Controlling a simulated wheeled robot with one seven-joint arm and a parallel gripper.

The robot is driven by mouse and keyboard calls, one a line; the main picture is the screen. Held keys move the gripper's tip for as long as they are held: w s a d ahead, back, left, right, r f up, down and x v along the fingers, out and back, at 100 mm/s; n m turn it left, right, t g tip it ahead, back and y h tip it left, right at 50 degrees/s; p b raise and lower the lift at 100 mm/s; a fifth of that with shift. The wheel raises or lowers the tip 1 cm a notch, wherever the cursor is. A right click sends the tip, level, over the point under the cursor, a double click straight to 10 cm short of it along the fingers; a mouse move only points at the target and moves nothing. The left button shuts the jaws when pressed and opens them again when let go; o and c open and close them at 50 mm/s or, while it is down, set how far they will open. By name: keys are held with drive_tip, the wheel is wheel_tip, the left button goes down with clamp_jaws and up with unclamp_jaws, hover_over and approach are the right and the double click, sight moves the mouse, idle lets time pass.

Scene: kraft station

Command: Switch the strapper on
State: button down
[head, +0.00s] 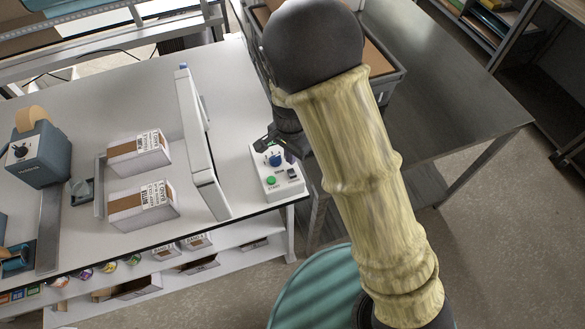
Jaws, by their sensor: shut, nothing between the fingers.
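A small white control box (275,186) sits at the right end of the white table. It has a green button (271,181) marked START, a blue knob (272,156) and a dark switch (292,174). My gripper (275,150) is at the far part of this box, at the blue knob. It is shut and holds nothing. I cannot tell whether the fingers touch the knob. My arm, in a yellowish sleeve, comes across from the right. The white upright frame (201,150) just left of the box may be the strapper; I cannot tell for certain.
Two labelled cartons (143,205) lie left of the frame. A blue-grey tape dispenser (40,155) stands at the far left. A dark metal table (455,85) is at the right, with a grey crate (391,82) on it. A teal round surface (315,285) is below.

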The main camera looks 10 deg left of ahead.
wheel_tip(320, 180, up, 3)
drive_tip(key=shift+f+p, duration=0.2)
drive_tip(key=shift+p, duration=0.75)
drive_tip(key=s+d+r+n+t+b, duration=0.1)
drive_tip(key=s+d+n+b, duration=0.1)
drive_tip(key=d, duration=0.6)
drive_tip(key=s+d+r+n+b, duration=0.2)
drive_tip(key=d+b, duration=0.1)
drive_tip(key=d, duration=0.6)
drive_tip(key=s+d+r+n+t+b, duration=0.1)
drive_tip(key=s+d+r+b, duration=0.1)
drive_tip(key=d, duration=0.6)
drive_tip(key=shift+s+d+r+n+t+b, duration=0.2)
drive_tip(key=shift+s+d+n+t+b, duration=0.15)
drive_tip(key=shift+s, duration=0.2)
